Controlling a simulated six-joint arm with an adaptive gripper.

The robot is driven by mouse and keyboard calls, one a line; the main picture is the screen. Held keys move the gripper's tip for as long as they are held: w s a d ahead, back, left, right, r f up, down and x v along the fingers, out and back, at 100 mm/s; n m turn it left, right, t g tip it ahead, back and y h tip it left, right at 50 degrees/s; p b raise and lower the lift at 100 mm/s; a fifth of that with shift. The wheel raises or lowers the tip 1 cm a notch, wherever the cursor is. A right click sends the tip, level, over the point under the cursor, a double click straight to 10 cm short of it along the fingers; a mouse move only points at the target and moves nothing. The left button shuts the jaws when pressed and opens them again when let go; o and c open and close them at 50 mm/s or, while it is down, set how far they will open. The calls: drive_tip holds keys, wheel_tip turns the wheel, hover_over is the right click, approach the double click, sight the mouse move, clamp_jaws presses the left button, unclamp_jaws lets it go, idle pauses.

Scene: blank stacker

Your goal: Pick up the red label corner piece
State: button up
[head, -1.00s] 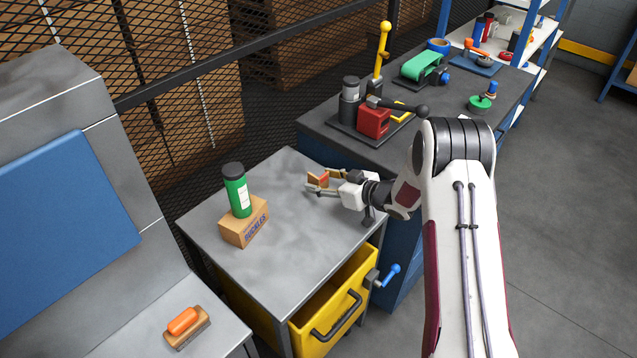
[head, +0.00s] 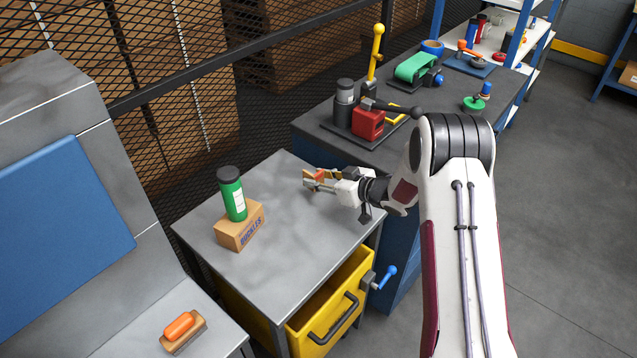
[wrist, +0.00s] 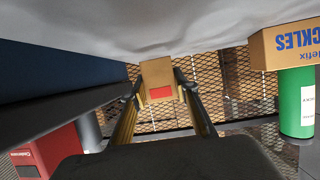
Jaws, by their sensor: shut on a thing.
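The corner piece (wrist: 156,72) is a small tan piece with a red label (wrist: 161,92). In the wrist view it sits between the two fingers of my gripper (wrist: 159,88), which is shut on it. In the head view my gripper (head: 314,181) is over the far right part of the grey tabletop (head: 285,228). The piece (head: 309,173) shows small at the fingertips, partly hidden by them. I cannot tell the exact gap between the piece and the tabletop.
A green bottle (head: 232,196) stands on a cardboard box (head: 240,228) left of my gripper. Behind is a dark bench with a red block (head: 368,123) and a yellow lever (head: 376,50). A yellow drawer (head: 330,306) stands open below. The tabletop between box and gripper is clear.

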sight(318, 173)
drive_tip(key=shift+r, duration=4.05)
